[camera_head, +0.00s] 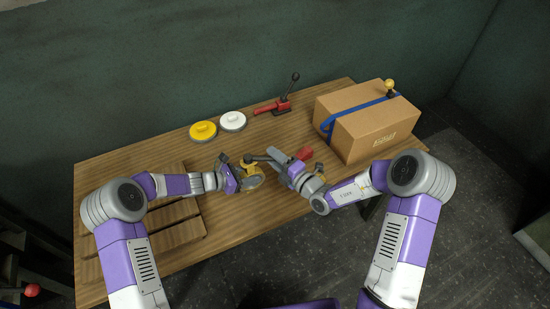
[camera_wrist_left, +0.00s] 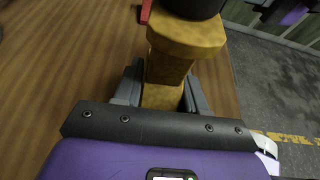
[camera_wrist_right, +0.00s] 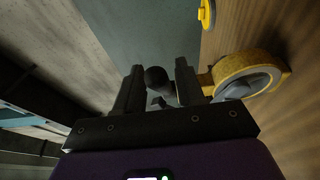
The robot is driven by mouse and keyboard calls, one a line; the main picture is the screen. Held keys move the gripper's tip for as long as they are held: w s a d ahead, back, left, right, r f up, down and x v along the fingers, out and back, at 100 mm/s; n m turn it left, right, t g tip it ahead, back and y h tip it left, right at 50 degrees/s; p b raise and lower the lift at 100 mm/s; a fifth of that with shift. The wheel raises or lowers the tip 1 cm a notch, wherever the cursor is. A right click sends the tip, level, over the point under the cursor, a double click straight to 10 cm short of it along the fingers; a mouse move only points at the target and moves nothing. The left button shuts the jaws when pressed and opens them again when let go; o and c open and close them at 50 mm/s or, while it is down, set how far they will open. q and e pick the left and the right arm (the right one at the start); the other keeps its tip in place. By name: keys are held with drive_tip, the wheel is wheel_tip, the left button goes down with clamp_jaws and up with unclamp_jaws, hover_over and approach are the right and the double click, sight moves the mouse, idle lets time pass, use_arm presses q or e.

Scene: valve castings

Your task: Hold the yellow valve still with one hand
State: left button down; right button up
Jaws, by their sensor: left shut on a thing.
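The yellow valve (camera_head: 252,183) stands near the middle of the wooden table, its round opening facing the front. My left gripper (camera_head: 238,178) comes at it from the left. In the left wrist view its fingers are shut on the valve's yellow neck (camera_wrist_left: 168,72), one on each side. My right gripper (camera_head: 275,156) is just right of the valve. In the right wrist view its fingers are apart, with a dark round knob (camera_wrist_right: 157,77) showing between them; I cannot tell whether they touch it. The valve's yellow ring (camera_wrist_right: 247,72) shows beside the right finger.
A cardboard box (camera_head: 372,125) with a blue strap stands at the right. A yellow disc (camera_head: 203,130), a white disc (camera_head: 233,120) and a red clamp (camera_head: 273,106) lie along the back. A red part (camera_head: 304,153) is close behind my right gripper. Wooden slats lie at left.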

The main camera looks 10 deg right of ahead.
drive_tip(key=shift+o, duration=0.3)
drive_tip(key=v, duration=1.2)
use_arm(q)
drive_tip(key=c, duration=0.6)
unclamp_jaws()
drive_tip(key=shift+o, duration=0.2)
drive_tip(key=shift+a, duration=0.1)
